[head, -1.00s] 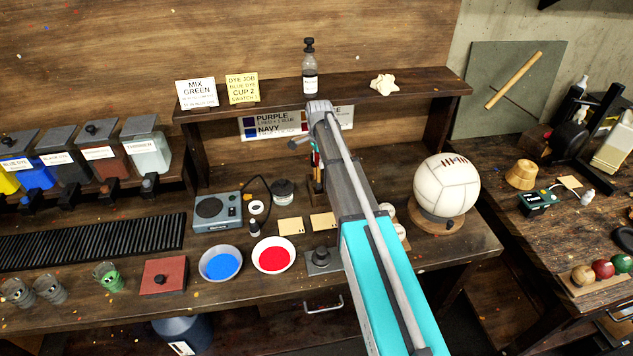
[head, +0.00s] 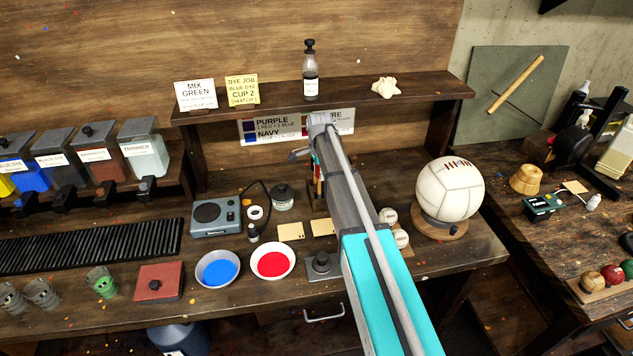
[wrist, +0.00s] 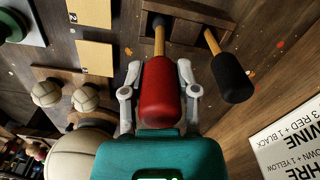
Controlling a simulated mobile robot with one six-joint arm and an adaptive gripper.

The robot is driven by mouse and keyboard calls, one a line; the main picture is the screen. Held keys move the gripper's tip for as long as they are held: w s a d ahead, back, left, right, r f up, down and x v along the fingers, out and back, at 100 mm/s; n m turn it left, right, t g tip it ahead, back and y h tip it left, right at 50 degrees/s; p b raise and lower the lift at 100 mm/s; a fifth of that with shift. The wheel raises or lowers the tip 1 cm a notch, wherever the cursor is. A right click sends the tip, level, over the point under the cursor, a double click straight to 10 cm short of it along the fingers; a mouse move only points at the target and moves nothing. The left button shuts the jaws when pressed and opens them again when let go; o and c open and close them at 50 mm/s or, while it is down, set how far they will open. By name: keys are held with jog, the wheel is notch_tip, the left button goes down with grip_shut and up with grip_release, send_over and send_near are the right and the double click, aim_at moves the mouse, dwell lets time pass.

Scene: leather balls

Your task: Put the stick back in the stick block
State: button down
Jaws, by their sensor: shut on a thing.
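In the wrist view my gripper (wrist: 160,90) is shut on the red head of a stick (wrist: 160,88). Its pale wooden shaft runs up the picture to the dark wooden stick block (wrist: 200,10). I cannot tell whether the shaft is seated in a hole. A second stick with a black head (wrist: 231,78) stands in the block just right of the held one, apart from my gripper. In the head view my arm hides the gripper and most of the block; only slivers of coloured sticks show left of the arm, below the shelf.
The large white ball (head: 449,188) stands on a round wooden base right of my arm. Small balls (head: 401,238) lie between them. Bowls of blue (head: 220,267) and red (head: 272,263) dye stand at the front. A shelf (head: 350,97) spans above. A colour chart (wrist: 292,140) shows in the wrist view.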

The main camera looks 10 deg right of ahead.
aim_at(319, 195)
jog(key=shift+f+b, duration=1.3)
jog(key=shift+f, duration=0.4)
jog(key=shift+c, duration=1.8)
grip_release()
jog(key=shift+r, duration=0.2)
notch_tip(319, 195, up, 12)
jog(key=p, duration=1.2)
